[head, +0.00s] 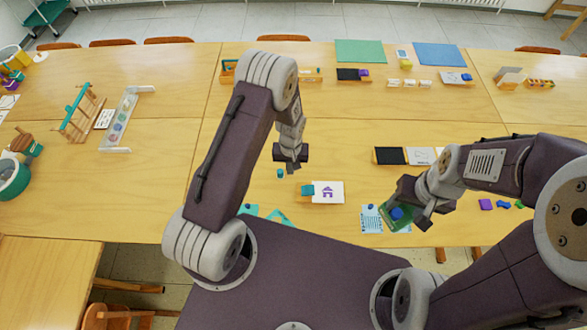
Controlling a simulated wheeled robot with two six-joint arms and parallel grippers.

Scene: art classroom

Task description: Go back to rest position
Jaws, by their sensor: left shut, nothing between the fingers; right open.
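My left arm rises from the left and bends down over the table. Its gripper (293,165) points down above the table, shut and empty, behind a small teal piece (280,173). My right arm reaches in from the right. Its gripper (402,212) is open, low over the near table edge, by a green item (396,222) with a blue piece on it. The gripper partly covers this item, and I cannot tell whether they touch.
A white card with a purple house (328,192) lies between the grippers. A patterned sheet (371,219) lies beside the green item. A black panel (389,156) and small coloured pieces (486,204) lie at right. A wooden rack (80,112) stands at left. The table's left middle is clear.

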